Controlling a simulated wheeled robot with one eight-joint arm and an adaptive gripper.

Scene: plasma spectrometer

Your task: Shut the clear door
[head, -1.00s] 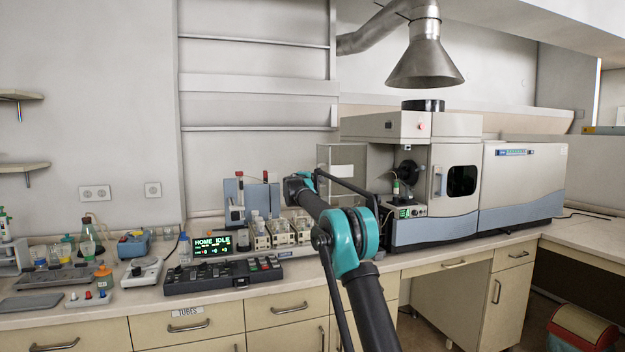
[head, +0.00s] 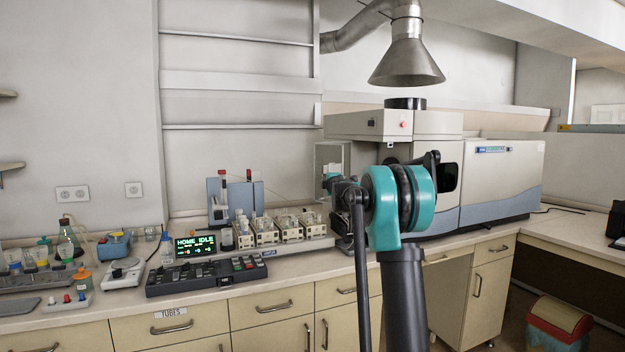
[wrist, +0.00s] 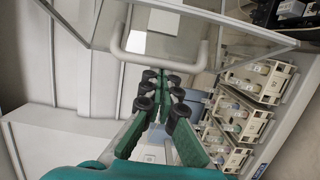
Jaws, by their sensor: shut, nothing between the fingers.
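The clear door (head: 329,154) stands open at the left side of the spectrometer (head: 499,186), a see-through panel in a pale frame. In the wrist view the door (wrist: 225,36) fills the top, with its white U-shaped handle (wrist: 165,11) toward my gripper. My gripper (wrist: 166,78) is shut and empty, its green fingers with black pads pointing up the picture at the door. The fingertips are close to the handle; I cannot tell whether they touch it. In the head view my arm hides most of the spectrometer's open front and most of the gripper.
Several sample racks (wrist: 240,110) stand on the bench left of the spectrometer, close to the door's side. A black keypad unit (head: 207,277) lies in front. A metal exhaust hood (head: 406,62) hangs above. A bin (head: 556,325) stands on the floor at right.

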